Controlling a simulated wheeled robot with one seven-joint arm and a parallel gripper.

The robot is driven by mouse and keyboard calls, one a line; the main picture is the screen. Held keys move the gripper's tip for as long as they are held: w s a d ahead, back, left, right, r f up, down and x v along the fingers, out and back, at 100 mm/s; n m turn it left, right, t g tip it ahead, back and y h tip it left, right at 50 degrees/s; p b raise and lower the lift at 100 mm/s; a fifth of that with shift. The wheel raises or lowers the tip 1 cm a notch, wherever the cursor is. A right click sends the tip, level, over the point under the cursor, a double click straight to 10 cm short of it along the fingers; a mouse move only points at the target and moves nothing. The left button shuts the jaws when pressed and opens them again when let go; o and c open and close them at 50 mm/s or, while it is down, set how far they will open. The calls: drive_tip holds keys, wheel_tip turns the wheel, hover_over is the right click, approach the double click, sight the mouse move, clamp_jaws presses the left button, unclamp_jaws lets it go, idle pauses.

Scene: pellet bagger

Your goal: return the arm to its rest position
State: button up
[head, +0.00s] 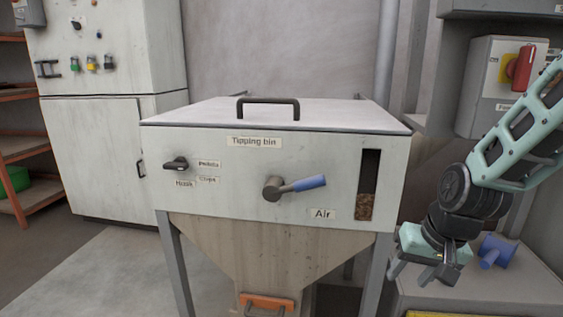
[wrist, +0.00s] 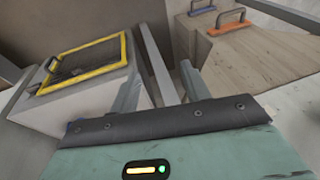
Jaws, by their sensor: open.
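My arm (head: 525,135) comes in from the right side of the head view, a pale green frame with dark joints. My gripper (head: 412,277) hangs at the lower right, to the right of the tipping bin, with its fingers pointing down and left. In the wrist view its two grey fingers (wrist: 160,92) stand apart with nothing between them. The gripper is open and empty, and no contact with anything around it can be made out.
The tipping bin (head: 210,143) has a closed lid, a selector knob (head: 176,164) and a blue-handled air lever (head: 295,187). A blue fitting (head: 496,251) sits on the grey surface behind my gripper. A yellow-framed hatch (wrist: 85,63) shows left in the wrist view. A red switch (head: 522,68) is upper right.

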drive_tip(key=s+a+r+n+g+h, duration=0.1)
drive_tip(key=s+a+r+n+g, duration=0.1)
drive_tip(key=s+a+n, duration=0.6)
drive_tip(key=s+a+r+n+g, duration=0.1)
drive_tip(key=s+a+r+n, duration=0.3)
drive_tip(key=s, duration=0.7)
wheel_tip(320, 180, up, 32)
drive_tip(key=a+m+p, duration=0.1)
drive_tip(key=p, duration=3.3)
drive_tip(key=shift+a+r+m, duration=0.15)
drive_tip(key=shift+r+m, duration=0.05)
drive_tip(key=shift+m, duration=0.1)
drive_tip(key=shift+w, duration=0.1)
